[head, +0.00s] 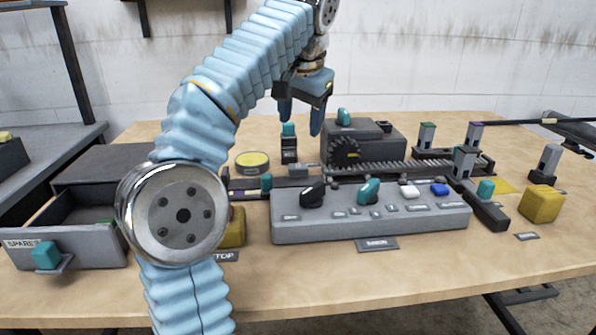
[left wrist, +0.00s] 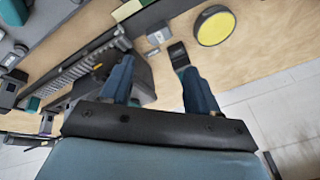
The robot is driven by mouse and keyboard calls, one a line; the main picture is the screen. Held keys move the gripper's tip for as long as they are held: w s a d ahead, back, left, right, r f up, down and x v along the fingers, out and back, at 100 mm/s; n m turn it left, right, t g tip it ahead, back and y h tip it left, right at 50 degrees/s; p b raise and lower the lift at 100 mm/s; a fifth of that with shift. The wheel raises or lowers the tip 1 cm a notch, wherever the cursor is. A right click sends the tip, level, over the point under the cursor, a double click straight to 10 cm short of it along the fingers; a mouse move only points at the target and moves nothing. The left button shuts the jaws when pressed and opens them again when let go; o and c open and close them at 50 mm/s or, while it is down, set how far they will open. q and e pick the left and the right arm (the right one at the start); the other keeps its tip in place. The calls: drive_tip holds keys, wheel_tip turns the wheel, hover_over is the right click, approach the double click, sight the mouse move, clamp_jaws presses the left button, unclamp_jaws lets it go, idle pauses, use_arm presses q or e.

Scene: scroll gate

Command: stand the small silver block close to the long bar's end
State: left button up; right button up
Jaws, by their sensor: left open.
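The small silver block (head: 299,171) sits on the table between a black teal-topped switch and the near end of a toothed rack. It also shows in the left wrist view (left wrist: 158,36). The long bar, which I take to be the dark toothed rack (head: 400,168), runs rightward behind the control panel; it crosses the left wrist view (left wrist: 85,65) diagonally. My left gripper (head: 300,116) is open and empty, pointing down above and behind the block. Its two fingers (left wrist: 158,68) are apart in the left wrist view. My right gripper is not in view.
The black teal-topped switch (head: 289,150) stands below the left fingers. A dark gear housing (head: 370,140) stands close on their right. A yellow disc (head: 252,161) lies left, the grey control panel (head: 340,225) in front. An open drawer (head: 70,245) and yellow cube (head: 541,203) flank it.

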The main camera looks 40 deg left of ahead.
sight(298, 165)
use_arm(q)
drive_tip(key=w+a+f+n, duration=0.1)
drive_tip(key=f+n, duration=0.1)
drive_tip(key=f, duration=0.2)
drive_tip(key=w+a+f+n, duration=0.1)
drive_tip(key=f+n, duration=0.2)
drive_tip(key=f, duration=0.1)
drive_tip(key=w+a+f+n+b, duration=0.1)
drive_tip(key=a+f+n, duration=0.1)
drive_tip(key=f, duration=0.2)
drive_tip(key=shift+w+f+n, duration=0.15)
drive_tip(key=shift+f+n, duration=0.1)
drive_tip(key=shift+n, duration=0.05)
drive_tip(key=c, duration=1)
drive_tip(key=shift+o, duration=0.2)
drive_tip(key=shift+r, duration=0.65)
wheel_tip(298, 165, up, 3)
drive_tip(key=shift+d+f+p, duration=0.15)
drive_tip(key=shift+p, duration=0.2)
drive_tip(key=s+d+r, duration=0.9)
drive_tip(key=d, duration=0.1)
drive_tip(key=shift+s, duration=0.25)
